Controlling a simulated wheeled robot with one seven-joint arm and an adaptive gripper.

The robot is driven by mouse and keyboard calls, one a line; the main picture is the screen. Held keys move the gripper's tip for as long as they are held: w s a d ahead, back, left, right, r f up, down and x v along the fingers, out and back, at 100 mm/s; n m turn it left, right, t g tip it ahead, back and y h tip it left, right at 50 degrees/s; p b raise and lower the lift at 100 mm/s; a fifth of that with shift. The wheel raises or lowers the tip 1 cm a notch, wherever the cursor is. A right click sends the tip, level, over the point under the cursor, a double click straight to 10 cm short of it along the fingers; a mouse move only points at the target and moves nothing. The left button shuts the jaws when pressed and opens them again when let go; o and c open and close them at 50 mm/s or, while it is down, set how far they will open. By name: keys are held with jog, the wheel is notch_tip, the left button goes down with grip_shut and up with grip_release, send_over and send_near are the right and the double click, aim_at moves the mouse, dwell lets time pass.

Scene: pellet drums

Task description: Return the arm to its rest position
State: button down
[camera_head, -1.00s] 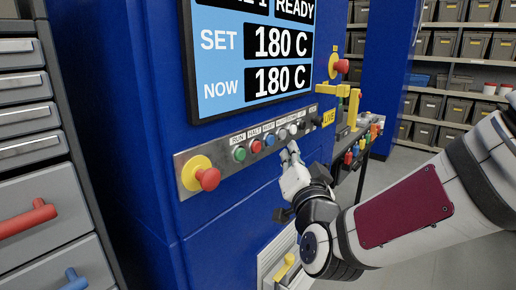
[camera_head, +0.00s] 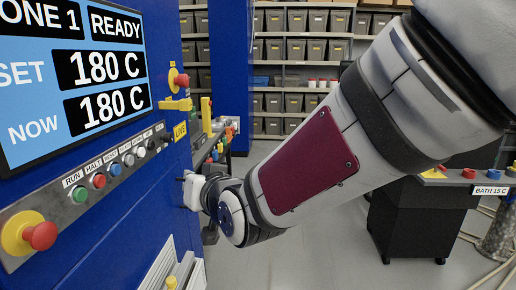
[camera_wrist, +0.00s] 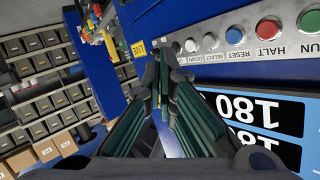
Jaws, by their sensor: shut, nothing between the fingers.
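My gripper (camera_head: 194,190) is in the head view at the right edge of the blue machine (camera_head: 140,215), with my arm reaching in from the upper right. In the wrist view my gripper (camera_wrist: 162,72) points toward the machine, its two fingers together and nothing between them. The button panel (camera_head: 125,175) with its labelled buttons is left of the gripper. In the wrist view the button row (camera_wrist: 225,42) lies just beyond and right of the fingertips. I cannot tell whether the fingertips touch the machine.
A large screen (camera_head: 70,75) reads READY and 180 C. A red mushroom knob (camera_head: 40,236) on a yellow base sticks out at the lower left. Shelves of grey bins (camera_head: 300,50) stand at the back. A dark bench (camera_head: 420,215) is on the right. Grey floor between is open.

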jog(key=s+d+r+m+g+h+p, duration=0.15)
jog(key=s+d+h, duration=0.35)
jog(key=d, duration=0.7)
jog(key=s+d+g+h+p, duration=0.2)
jog(key=s+d, duration=0.4)
jog(key=d, duration=0.5)
jog(key=s+d+m+g+p, duration=0.1)
jog(key=s+d+g, duration=0.1)
jog(key=s+d, duration=0.3)
jog(key=s+d+m+g+h, duration=0.1)
jog(key=s+d, duration=0.4)
jog(key=s, duration=0.7)
jog(key=shift+d+g+p, duration=0.2)
jog(key=shift+g+p, duration=0.15)
jog(key=shift+g, duration=0.4)
jog(key=c, duration=2.4)
grip_release()
